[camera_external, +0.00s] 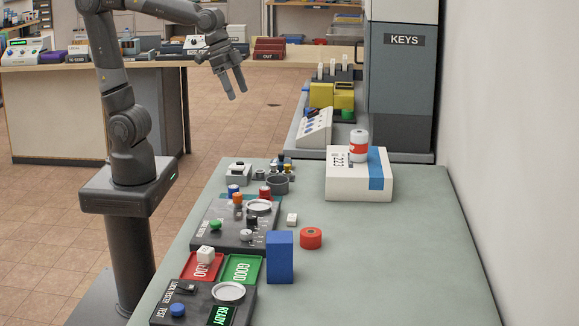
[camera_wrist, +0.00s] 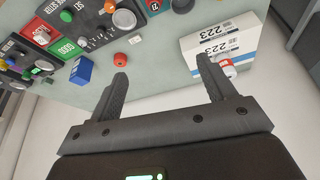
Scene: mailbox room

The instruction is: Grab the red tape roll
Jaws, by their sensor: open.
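The red tape roll (camera_external: 311,238) lies flat on the grey-green table, to the right of a tall blue box (camera_external: 280,257). It also shows in the wrist view (camera_wrist: 120,59), small, just beyond the tip of the left finger. My gripper (camera_external: 238,94) is in the air at the top of the external view, well above and apart from the roll. Its two fingers are spread with nothing between them; the wrist view shows the same open fingers (camera_wrist: 161,82).
A white box marked 223 (camera_external: 345,190) stands behind the roll with a red-and-white can (camera_external: 359,146) on it. Grey test panels (camera_external: 205,300) and red and green trays (camera_external: 243,269) lie left. The table right of the roll is clear up to the wall.

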